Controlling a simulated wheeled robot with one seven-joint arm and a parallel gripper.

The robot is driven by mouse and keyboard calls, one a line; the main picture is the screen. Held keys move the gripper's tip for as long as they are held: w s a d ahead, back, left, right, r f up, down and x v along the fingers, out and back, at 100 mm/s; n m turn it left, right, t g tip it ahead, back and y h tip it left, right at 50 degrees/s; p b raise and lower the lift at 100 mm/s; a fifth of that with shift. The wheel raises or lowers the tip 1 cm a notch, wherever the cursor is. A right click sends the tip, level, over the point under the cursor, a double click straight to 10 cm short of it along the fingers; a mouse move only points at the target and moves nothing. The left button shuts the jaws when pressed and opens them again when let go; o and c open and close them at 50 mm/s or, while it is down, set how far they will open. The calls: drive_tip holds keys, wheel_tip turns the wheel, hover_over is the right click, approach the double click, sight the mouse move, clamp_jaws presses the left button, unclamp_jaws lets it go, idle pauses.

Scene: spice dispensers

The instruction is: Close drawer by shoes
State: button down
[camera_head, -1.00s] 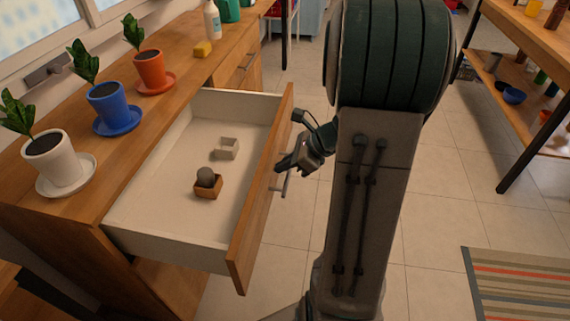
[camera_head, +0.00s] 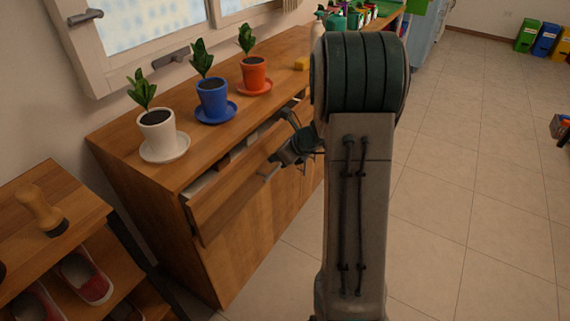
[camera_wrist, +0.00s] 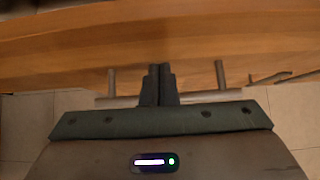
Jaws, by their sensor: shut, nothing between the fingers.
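The wooden drawer (camera_head: 225,196) is in the cabinet beside the shoe rack. It is nearly closed, with a narrow gap along its top edge where a strip of its pale inside shows. My gripper (camera_head: 279,158) is at the drawer front by the metal handle (camera_head: 268,172). In the wrist view, my gripper's fingers (camera_wrist: 158,72) are shut and empty, between the two handle posts, with their tips at the wooden front (camera_wrist: 190,45). Red shoes (camera_head: 84,277) sit on the rack at lower left.
Potted plants in white (camera_head: 158,137), blue (camera_head: 212,102) and orange (camera_head: 254,77) pots stand on the cabinet top. The shoe rack (camera_head: 60,200) holds a wooden brush (camera_head: 42,210) on top.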

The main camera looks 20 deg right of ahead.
sight(268, 148)
drive_tip(key=w+a, duration=0.2)
drive_tip(key=w, duration=0.1)
drive_tip(key=shift+w+a+p, duration=0.3)
drive_tip(key=shift+a, duration=0.05)
drive_tip(key=shift+w+a+r, duration=0.1)
drive_tip(key=shift+w+a, duration=0.05)
drive_tip(key=shift+w, duration=0.05)
